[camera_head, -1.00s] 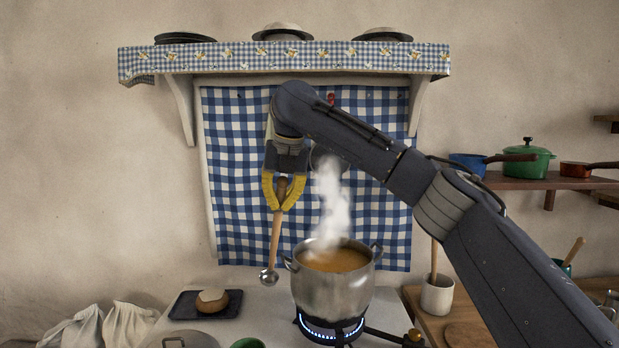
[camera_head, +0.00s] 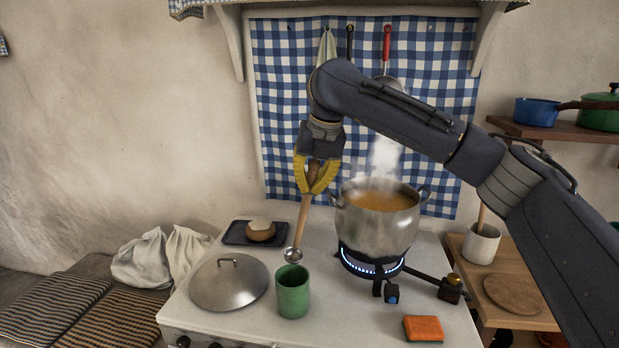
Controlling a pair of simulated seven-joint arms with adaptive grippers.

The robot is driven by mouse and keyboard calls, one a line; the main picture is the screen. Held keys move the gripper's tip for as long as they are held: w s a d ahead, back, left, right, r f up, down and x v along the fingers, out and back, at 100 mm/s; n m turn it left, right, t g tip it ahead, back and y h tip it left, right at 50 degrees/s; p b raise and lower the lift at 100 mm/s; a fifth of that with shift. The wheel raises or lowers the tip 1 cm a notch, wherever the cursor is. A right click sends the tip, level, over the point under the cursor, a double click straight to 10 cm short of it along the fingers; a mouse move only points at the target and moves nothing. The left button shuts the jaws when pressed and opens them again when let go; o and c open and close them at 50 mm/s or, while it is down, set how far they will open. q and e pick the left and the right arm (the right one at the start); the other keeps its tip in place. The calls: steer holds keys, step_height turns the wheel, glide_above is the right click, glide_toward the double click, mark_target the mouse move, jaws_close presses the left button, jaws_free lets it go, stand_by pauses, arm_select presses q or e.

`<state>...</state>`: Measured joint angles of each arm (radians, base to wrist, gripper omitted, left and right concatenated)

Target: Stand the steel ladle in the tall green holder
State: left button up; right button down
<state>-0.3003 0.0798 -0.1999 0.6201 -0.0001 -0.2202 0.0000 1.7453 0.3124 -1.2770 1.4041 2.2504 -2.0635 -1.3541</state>
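The steel ladle (camera_head: 303,226) has a wooden handle and a small steel bowl, and it hangs bowl down with a slight tilt. My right gripper (camera_head: 315,190) has its yellow fingers closed around the upper handle. The tall green holder (camera_head: 293,298) stands upright on the white stove top, left of the pot. The ladle's bowl shows just above the holder's far rim in the picture; I cannot tell how far behind or above it is. The holder's floor is hidden. My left gripper is not in view.
A steaming steel pot (camera_head: 376,232) sits on a lit burner (camera_head: 370,268) right of the ladle. A steel lid (camera_head: 228,284) lies left of the holder. A dark tray (camera_head: 232,233) with a round loaf (camera_head: 261,230) is behind. An orange sponge (camera_head: 423,328) lies at front right.

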step_height(320, 180, down, 12)
steer(key=shift+w+a, duration=0.15)
steer(key=shift+a, duration=0.1)
stand_by(1.2)
stand_by(0.4)
steer(key=c, duration=2.2)
jaws_free()
steer(key=c, duration=1.5)
jaws_free()
steer(key=v, duration=1.2)
